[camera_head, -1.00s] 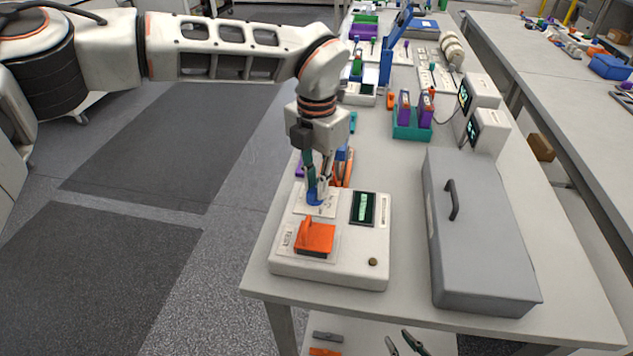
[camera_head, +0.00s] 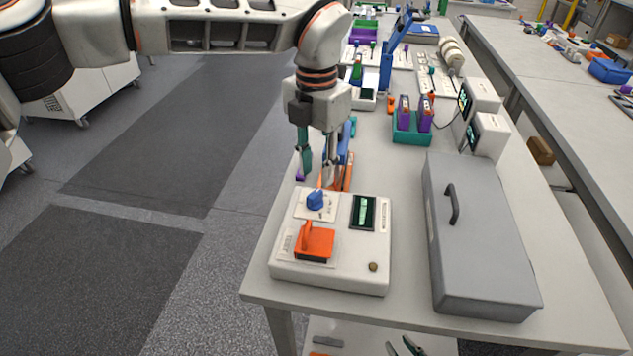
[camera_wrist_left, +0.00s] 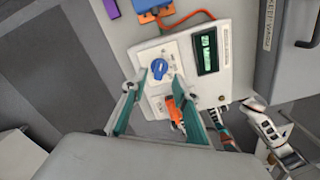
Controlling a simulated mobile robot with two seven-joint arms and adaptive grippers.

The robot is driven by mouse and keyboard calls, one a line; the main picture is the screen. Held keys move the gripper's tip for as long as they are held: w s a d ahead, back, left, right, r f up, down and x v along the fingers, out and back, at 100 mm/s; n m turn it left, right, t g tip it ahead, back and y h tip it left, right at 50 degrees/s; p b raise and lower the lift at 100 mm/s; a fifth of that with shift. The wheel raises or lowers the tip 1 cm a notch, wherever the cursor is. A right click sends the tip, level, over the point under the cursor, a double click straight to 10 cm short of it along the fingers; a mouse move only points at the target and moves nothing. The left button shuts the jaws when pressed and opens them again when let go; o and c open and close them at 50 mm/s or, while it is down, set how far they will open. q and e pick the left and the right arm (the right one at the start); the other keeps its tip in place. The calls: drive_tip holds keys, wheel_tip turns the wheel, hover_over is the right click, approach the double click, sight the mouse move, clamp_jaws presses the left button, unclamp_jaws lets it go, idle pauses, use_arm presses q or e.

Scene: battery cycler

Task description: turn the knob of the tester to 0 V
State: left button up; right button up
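The tester (camera_head: 340,270) is a white box near the front of the table. It carries a blue knob (camera_head: 316,200), an orange lever part and a lit display (camera_head: 363,211). The wrist view also shows the knob (camera_wrist_left: 159,68) and the display (camera_wrist_left: 208,52), whose text is too blurred to read surely. My left gripper (camera_head: 317,178) is open and empty, above and just behind the knob, apart from it. In the wrist view the knob lies just beyond its spread fingertips (camera_wrist_left: 155,87). My right gripper (camera_head: 402,346) shows at the bottom edge, low beyond the table front, its fingers apart.
A grey case (camera_head: 480,240) with a handle stands right of the tester. A teal holder (camera_head: 411,138) with purple cells and several instruments stand farther back. An orange and blue thing (camera_head: 340,175) lies behind the tester, near my left gripper. The strip between tester and case is clear.

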sight(317, 192)
use_arm(q)
wheel_tip(317, 192, up, 7)
drive_tip(key=shift+f, duration=0.15)
